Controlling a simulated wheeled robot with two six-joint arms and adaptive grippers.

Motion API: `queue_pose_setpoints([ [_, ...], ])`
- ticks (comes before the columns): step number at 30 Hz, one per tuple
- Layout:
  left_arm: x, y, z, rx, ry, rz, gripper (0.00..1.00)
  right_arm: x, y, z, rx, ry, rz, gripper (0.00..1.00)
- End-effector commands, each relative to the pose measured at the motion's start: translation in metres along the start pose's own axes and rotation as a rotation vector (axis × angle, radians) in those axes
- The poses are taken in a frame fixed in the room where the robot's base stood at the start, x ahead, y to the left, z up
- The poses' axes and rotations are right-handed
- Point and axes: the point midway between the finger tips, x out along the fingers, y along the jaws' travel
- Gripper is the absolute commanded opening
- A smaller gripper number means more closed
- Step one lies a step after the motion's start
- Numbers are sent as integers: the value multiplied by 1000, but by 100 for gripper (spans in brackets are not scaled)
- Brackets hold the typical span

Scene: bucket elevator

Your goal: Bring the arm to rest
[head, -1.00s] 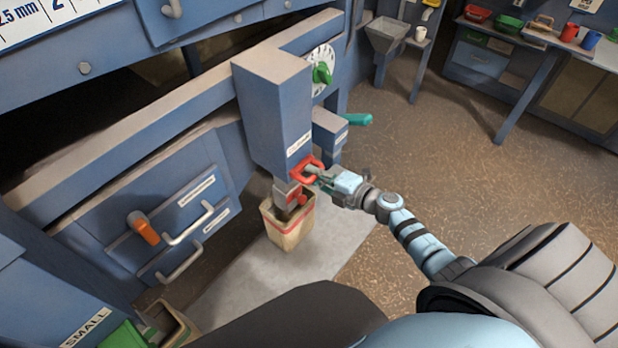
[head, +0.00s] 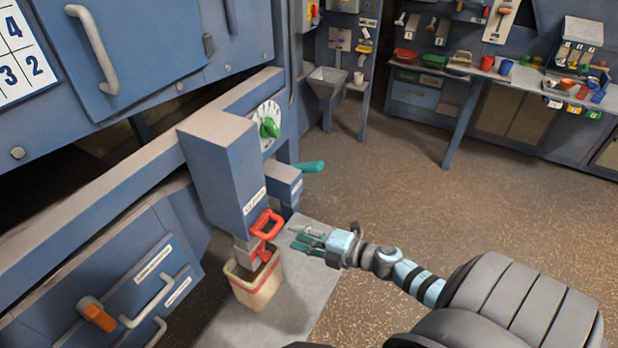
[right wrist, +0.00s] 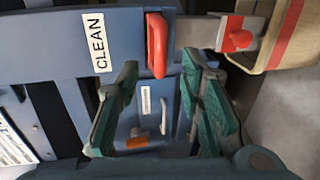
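My right gripper (head: 305,238) is open and empty, just to the right of the red handle (head: 267,224) on the blue spout housing (head: 222,185). In the right wrist view its two green-padded fingers (right wrist: 160,110) are spread apart, with the red handle (right wrist: 157,46) beyond them and clear of the pads. A label reading CLEAN (right wrist: 95,42) is beside that handle. My right arm reaches in from the lower right. My left gripper is not in view.
A bag with a red stripe (head: 257,290) stands under the spout on a grey slab (head: 300,312). A teal lever (head: 312,167) sticks out behind my gripper. A green knob (head: 269,127) is on a dial. Open floor (head: 400,190) lies to the right.

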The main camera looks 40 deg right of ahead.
Motion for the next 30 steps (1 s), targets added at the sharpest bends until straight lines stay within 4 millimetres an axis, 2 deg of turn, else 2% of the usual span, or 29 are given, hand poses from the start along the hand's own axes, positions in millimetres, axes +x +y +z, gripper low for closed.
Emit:
queue_pose_setpoints([
  [3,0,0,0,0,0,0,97,-24,-1,0,-1,2,-3,35],
  [7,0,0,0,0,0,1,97,-35,0,0,-1,0,-1,35],
  [23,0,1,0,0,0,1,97,-36,0,0,4,-1,0,35],
  [25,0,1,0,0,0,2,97,-36,-4,8,61,-35,-14,35],
  [26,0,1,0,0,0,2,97,-38,-10,16,101,-66,-30,35],
  [28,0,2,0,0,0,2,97,-48,-38,40,216,-168,-88,35],
  [29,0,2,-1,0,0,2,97,-55,-57,52,287,-229,-119,35],
  [30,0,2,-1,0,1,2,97,-68,-88,66,395,-325,-164,35],
])
